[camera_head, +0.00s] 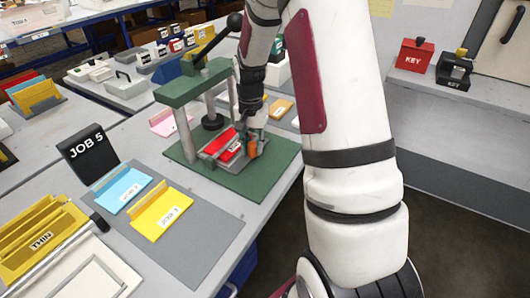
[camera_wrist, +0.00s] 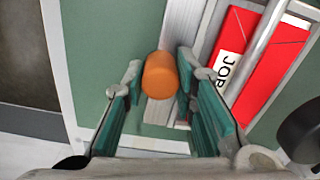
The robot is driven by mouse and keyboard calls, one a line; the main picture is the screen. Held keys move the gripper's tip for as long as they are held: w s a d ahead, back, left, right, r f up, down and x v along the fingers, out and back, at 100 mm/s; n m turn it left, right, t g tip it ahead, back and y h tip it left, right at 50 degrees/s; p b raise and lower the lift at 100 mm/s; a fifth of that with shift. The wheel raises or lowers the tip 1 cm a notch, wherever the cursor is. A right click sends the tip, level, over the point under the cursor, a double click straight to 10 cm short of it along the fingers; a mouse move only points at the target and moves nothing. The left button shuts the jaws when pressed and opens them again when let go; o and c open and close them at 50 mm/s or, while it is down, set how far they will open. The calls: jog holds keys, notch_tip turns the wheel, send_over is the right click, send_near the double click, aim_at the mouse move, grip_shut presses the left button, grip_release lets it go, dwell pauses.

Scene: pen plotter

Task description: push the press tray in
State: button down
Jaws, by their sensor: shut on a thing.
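The green press (camera_head: 192,88) stands on a green base plate (camera_head: 262,178) on the table, with grey posts and a lever ending in a black ball. Its grey press tray (camera_wrist: 184,30) lies low over the plate and carries a red folder (camera_head: 221,141) with a white label. An orange knob (camera_wrist: 160,76) sits at the tray's near end. My gripper (camera_wrist: 160,66) is shut on this knob, one finger on each side. In the head view my gripper (camera_head: 252,140) partly hides the tray's right end. How far the tray sits under the press head is hard to tell.
Left of the press, blue (camera_head: 122,190) and yellow (camera_head: 162,210) job folders lie on a grey mat beside a black JOB 5 sign (camera_head: 88,152). Pink (camera_head: 168,123) and orange-yellow (camera_head: 281,108) folders lie behind the press. The base plate's right front is bare.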

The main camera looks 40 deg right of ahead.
jog(key=shift+w+a, duration=0.1)
jog(key=shift+w, duration=0.15)
jog(key=c, duration=1.3)
grip_release()
